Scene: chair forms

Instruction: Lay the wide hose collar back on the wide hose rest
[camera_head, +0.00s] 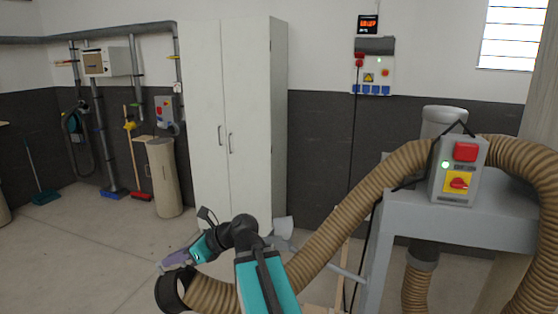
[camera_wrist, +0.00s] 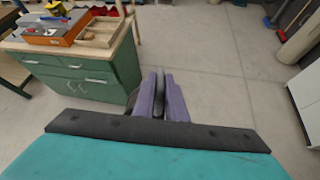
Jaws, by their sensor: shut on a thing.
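The wide hose collar (camera_head: 167,294) is a dark ring at the end of the thick tan ribbed hose (camera_head: 340,222), low in the head view. My gripper (camera_head: 174,264) has purple fingers and is shut on the collar's upper edge. In the wrist view my gripper (camera_wrist: 161,92) shows both fingers with a dark strip of the collar (camera_wrist: 159,94) between them; most of the ring is hidden there. A pale grey cradle-like piece on a thin bar (camera_head: 283,228), right of my gripper, may be the wide hose rest; I cannot tell for sure.
A grey machine stand (camera_head: 455,218) with a switch box (camera_head: 458,170) stands on the right. A white cabinet (camera_head: 232,115) is behind my arm. In the wrist view, a green drawer bench (camera_wrist: 85,75) stands left, with clear floor (camera_wrist: 205,60) beside it.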

